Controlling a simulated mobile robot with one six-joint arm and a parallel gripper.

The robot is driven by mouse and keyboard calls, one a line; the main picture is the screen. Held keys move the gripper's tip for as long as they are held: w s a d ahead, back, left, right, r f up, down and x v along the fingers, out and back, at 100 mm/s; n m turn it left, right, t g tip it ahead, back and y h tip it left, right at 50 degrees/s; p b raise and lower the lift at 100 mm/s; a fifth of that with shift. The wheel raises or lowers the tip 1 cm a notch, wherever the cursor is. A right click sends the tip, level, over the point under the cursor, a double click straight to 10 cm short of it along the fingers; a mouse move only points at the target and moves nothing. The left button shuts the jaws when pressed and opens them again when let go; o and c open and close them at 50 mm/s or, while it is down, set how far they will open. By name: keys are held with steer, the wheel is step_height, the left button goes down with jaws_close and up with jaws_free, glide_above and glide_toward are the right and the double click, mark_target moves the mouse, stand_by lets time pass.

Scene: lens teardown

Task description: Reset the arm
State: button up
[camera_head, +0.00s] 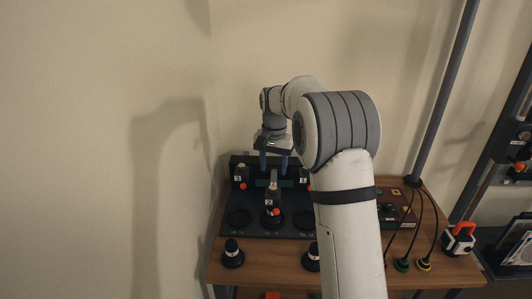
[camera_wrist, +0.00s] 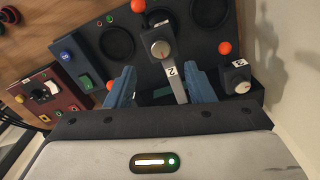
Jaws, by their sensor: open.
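My gripper (camera_head: 274,162) is raised above the back of a dark control panel (camera_head: 266,220) on a wooden table. Its two blue fingers are apart and point down. In the wrist view the open gripper (camera_wrist: 158,88) has its fingers either side of a grey post labelled 2, with a round metal knob (camera_wrist: 161,48) on it. I cannot tell from these views how far the fingers are from the post. Nothing shows held between them.
The panel bears units labelled 1, 2 and 3, orange balls and dark round recesses. Black knobs (camera_head: 232,254) stand on the table (camera_head: 262,272) in front. A red box (camera_head: 398,205) is at right, with cables nearby. An orange-and-white device (camera_head: 459,239) sits at the right edge. A wall is close at left.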

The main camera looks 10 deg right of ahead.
steer(key=s+d+r+n+t, duration=0.1)
steer(key=s+r, duration=0.2)
steer(key=s, duration=0.5)
steer(key=s+d+r+n, duration=0.1)
steer(key=s+r, duration=0.3)
steer(key=s, duration=0.5)
steer(key=s+f+n+t, duration=0.1)
steer(key=s+f+n, duration=0.2)
steer(key=s, duration=1.5)
steer(key=shift+d+f+t, duration=0.3)
steer(key=shift+f+t, duration=0.1)
steer(key=shift+f, duration=0.15)
